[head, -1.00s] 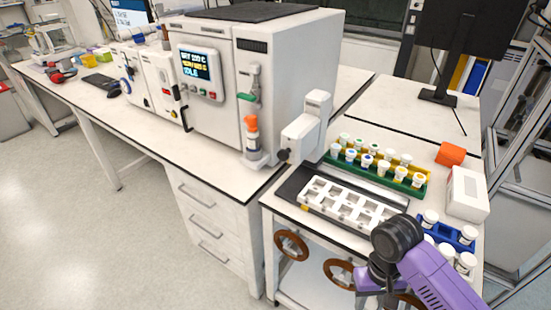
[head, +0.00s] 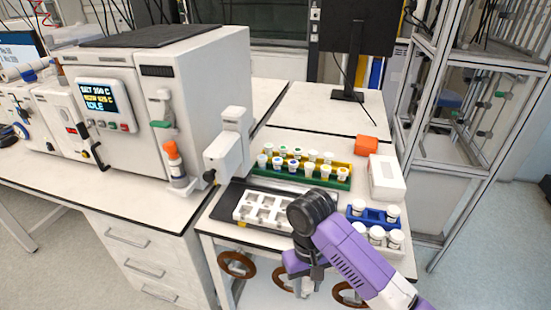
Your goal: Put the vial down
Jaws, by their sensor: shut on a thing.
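My purple arm reaches in from the lower right, and my gripper (head: 302,284) points down in front of the cart's front edge. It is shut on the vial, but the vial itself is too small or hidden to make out. A white rack with square openings (head: 250,214) lies on a dark plate, left of and behind my arm's black joint. Behind it, a green and yellow rack (head: 300,183) holds several capped vials. A blue rack (head: 374,215) with white-capped vials stands to the right of my arm.
A white machine (head: 232,145) stands at the cart's left, beside a big white reactor (head: 205,85) on the bench. A white box (head: 385,178) and an orange block (head: 366,145) lie at the right. Brown valve wheels (head: 237,264) hang below the cart top. A metal frame stands right.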

